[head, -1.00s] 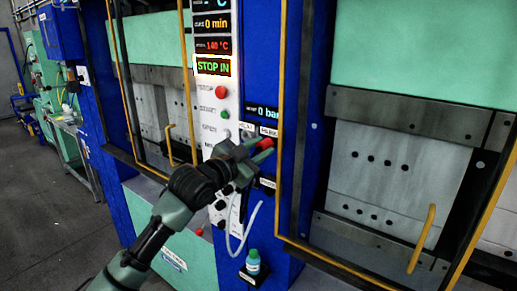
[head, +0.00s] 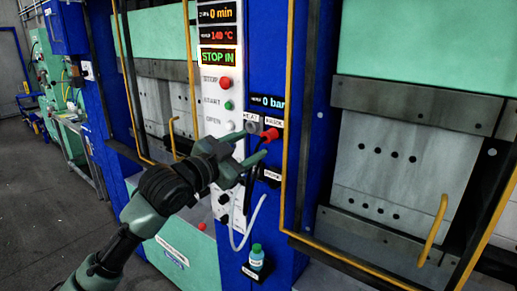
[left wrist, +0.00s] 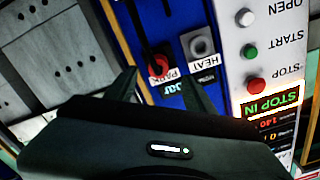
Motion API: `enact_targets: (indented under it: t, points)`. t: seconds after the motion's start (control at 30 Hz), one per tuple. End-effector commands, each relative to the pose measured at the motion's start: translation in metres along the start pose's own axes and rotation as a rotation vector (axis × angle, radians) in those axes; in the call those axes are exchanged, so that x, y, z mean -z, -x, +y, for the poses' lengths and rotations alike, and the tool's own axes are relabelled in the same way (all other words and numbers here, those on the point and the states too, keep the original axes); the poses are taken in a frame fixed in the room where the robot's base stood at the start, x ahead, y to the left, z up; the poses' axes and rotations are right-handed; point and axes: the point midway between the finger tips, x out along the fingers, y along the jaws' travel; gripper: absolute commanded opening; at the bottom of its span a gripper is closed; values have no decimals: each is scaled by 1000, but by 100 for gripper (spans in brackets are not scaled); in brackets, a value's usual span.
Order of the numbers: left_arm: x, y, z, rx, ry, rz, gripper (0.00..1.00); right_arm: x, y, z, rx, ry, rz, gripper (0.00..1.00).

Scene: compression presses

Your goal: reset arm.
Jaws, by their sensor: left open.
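My left gripper (head: 251,146) is open and empty in front of the press control panel. Its spread fingers also show in the left wrist view (left wrist: 160,90). A red knob (head: 270,134) stands just beyond the fingertips, beside the grey HEAT knob (head: 252,125). In the left wrist view the red knob (left wrist: 158,66) and the grey knob (left wrist: 200,46) appear upside down, and neither looks gripped. My left arm reaches in from the lower left. My right gripper is in neither view.
The white button panel (head: 221,110) has red, green and white buttons under lit displays. A small bottle (head: 256,257) stands on a low ledge, near a pale hose (head: 236,243). Yellow-framed presses flank the panel. Grey floor (head: 50,205) is open at the left.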

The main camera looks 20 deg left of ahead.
Motion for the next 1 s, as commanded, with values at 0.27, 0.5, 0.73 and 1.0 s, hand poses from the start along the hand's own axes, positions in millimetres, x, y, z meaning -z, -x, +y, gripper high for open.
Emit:
enact_targets:
  t: [0.27, 0.5, 0.73, 1.0]
  points:
    - [1, 12, 0, -1, 1, 0, 53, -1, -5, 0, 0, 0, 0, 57]
    - [1, 11, 0, -1, 1, 0, 53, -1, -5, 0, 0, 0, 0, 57]
    - [-21, 13, 21, -23, 22, -46, 53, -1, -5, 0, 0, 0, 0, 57]
    - [-148, 62, 143, -128, 172, -368, 53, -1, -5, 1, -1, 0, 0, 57]
